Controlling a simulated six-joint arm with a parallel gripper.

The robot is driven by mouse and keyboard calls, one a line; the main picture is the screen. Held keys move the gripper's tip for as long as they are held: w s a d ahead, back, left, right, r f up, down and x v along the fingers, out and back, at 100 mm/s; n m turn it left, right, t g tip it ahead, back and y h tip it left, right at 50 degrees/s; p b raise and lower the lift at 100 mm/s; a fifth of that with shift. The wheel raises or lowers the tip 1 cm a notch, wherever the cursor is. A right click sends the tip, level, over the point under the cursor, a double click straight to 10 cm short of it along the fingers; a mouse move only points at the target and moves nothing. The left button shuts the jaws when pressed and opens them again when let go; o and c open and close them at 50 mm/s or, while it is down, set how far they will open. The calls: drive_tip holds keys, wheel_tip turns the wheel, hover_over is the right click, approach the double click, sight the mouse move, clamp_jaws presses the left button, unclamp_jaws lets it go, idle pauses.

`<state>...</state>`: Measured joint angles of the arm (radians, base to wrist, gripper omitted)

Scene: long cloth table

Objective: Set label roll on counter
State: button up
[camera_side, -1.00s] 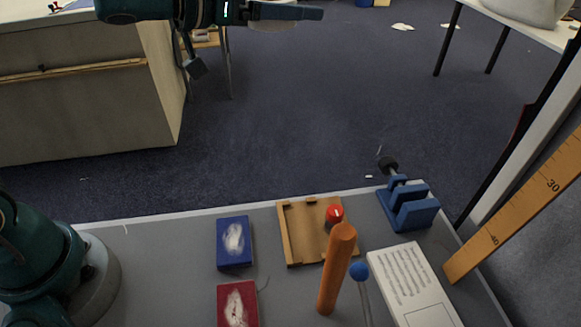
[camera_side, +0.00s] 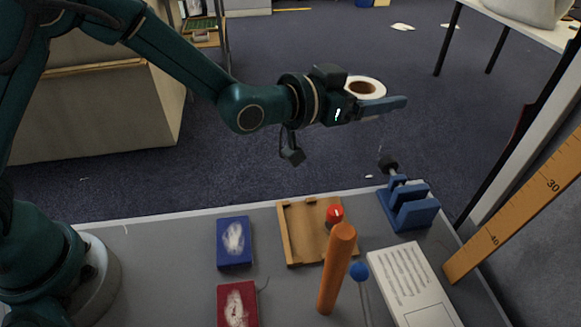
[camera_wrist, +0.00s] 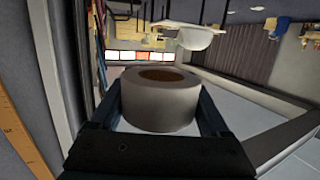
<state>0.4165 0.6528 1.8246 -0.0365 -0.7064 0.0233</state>
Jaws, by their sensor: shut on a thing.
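The label roll (camera_side: 366,85) is white with a brown core. My gripper (camera_side: 376,100) is shut on it and holds it in the air, above and beyond the table's far edge in the side view. One blue finger shows in front of the roll there and hides its lower part. In the wrist view the roll (camera_wrist: 158,104) sits between the two fingers, with its open core facing up in the picture. The counter, a grey table top (camera_side: 180,262), lies below, and nothing of the roll touches it.
On the table are a blue box (camera_side: 234,243), a red box (camera_side: 238,304), a wooden tray (camera_side: 292,232) with a red-topped thing (camera_side: 334,214), an orange cylinder (camera_side: 336,270), a blue-balled rod (camera_side: 359,271), a blue clamp-like block (camera_side: 412,212) and a printed card (camera_side: 412,285).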

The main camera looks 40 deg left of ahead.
hover_over(418, 189)
wheel_tip(418, 189, down, 7)
drive_tip(key=shift+w+f, duration=0.1)
drive_tip(key=shift+f, duration=1.7)
drive_tip(key=shift+f, duration=0.2)
drive_tip(key=o, duration=1.2)
drive_tip(key=shift+o, duration=0.2)
drive_tip(key=shift+v, duration=2.6)
